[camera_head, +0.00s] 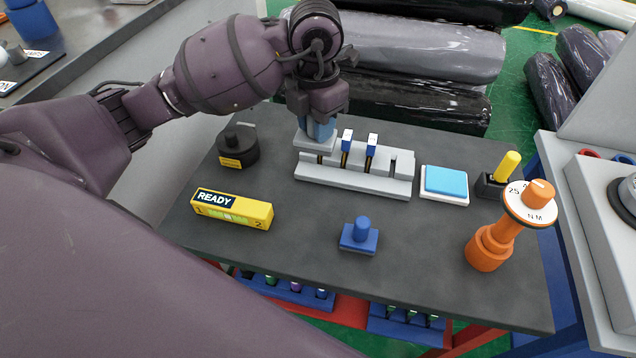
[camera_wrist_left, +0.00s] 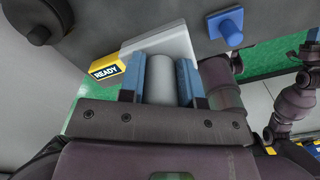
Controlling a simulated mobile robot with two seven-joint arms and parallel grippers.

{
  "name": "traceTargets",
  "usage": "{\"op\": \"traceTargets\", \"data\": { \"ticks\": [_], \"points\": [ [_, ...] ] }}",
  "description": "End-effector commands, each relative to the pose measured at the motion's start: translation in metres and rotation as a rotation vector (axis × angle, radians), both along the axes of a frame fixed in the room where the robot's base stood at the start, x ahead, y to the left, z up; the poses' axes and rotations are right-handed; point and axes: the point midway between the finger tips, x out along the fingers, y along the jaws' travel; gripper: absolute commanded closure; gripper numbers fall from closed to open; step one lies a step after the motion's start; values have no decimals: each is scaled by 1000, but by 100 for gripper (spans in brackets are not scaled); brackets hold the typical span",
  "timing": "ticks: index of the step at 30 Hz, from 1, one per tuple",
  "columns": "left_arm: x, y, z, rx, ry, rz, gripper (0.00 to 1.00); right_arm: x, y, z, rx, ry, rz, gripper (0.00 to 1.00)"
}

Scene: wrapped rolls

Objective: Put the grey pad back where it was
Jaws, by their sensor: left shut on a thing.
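My left gripper (camera_head: 320,128) has blue fingers and is shut on the upright round handle of the grey pad (camera_head: 315,143). In the left wrist view the grey handle (camera_wrist_left: 162,80) sits between the two blue fingers, with the pad's pale plate beyond. In the head view the pad is at the left end of the light grey slotted rack (camera_head: 355,180); I cannot tell whether it touches it. A blue pad with a round handle (camera_head: 359,236) stands on the dark table in front of the rack. My right gripper is not in view.
On the table (camera_head: 300,260) are a black round knob (camera_head: 238,150), a yellow READY box (camera_head: 232,209), a light blue square in a white tray (camera_head: 445,183), a yellow-handled tool (camera_head: 497,175) and an orange dial tool (camera_head: 490,246).

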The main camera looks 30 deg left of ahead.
Motion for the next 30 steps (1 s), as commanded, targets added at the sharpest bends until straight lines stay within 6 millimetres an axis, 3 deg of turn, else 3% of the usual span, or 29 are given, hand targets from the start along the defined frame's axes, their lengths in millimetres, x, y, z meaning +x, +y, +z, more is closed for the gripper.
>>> {"op": "traceTargets", "data": {
  "ticks": [12, 16, 23, 30],
  "points": [
    [-1, 0, -91, -2, 4, 0, 95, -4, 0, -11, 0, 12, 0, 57],
    [0, 0, -109, -1, 1, -2, 95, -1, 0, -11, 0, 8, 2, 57],
    [0, 0, -120, -1, -1, -1, 95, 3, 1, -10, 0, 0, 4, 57],
    [0, 0, -152, -2, 3, -1, 95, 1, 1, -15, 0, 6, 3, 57]
  ]
}}
